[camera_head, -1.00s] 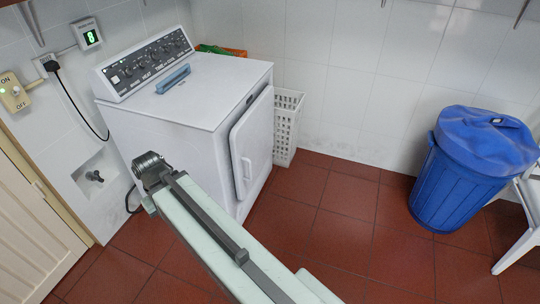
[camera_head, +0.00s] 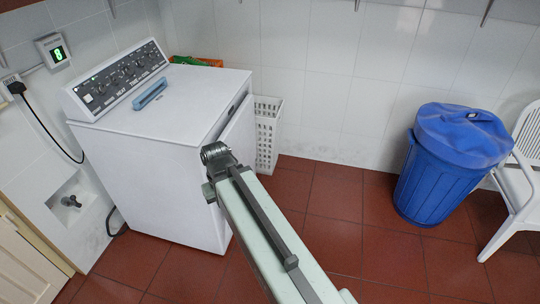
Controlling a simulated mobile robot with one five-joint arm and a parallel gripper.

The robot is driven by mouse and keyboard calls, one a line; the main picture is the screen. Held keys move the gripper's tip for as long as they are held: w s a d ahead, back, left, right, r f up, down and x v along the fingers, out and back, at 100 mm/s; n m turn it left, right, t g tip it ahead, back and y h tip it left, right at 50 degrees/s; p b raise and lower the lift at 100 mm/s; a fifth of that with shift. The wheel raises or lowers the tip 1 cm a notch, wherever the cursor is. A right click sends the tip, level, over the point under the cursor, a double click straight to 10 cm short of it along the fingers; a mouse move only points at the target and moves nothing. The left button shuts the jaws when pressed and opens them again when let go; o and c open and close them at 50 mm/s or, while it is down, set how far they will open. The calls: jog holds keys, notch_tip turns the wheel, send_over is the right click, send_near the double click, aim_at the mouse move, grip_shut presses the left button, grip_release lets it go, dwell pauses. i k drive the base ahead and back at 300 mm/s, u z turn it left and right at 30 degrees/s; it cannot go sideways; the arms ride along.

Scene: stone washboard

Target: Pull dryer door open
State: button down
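The white dryer (camera_head: 150,185) stands at the left against the tiled wall, with a dark control panel along its back. Its front faces right and is seen at a steep angle. The upper part of the dryer door (camera_head: 239,132) shows there; my arm hides the lower part and the handle. I cannot tell whether the door is fully closed. My arm reaches up from the bottom, and its far joint overlaps the dryer's front edge in the picture. No gripper fingers show, and I cannot tell whether anything touches the door.
A white slatted basket (camera_head: 267,135) stands behind the door side of the dryer. A blue lidded bin (camera_head: 445,175) and a white chair (camera_head: 520,190) stand at the right. The red tiled floor (camera_head: 345,235) between dryer and bin is clear.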

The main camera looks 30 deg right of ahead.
aim_at(238, 134)
jog(key=z, duration=0.5)
jog(key=i, duration=1)
jog(key=u, duration=0.05)
jog(key=k, duration=1.6)
jog(key=u, duration=0.85)
jog(key=i, duration=1)
jog(key=u, duration=0.1)
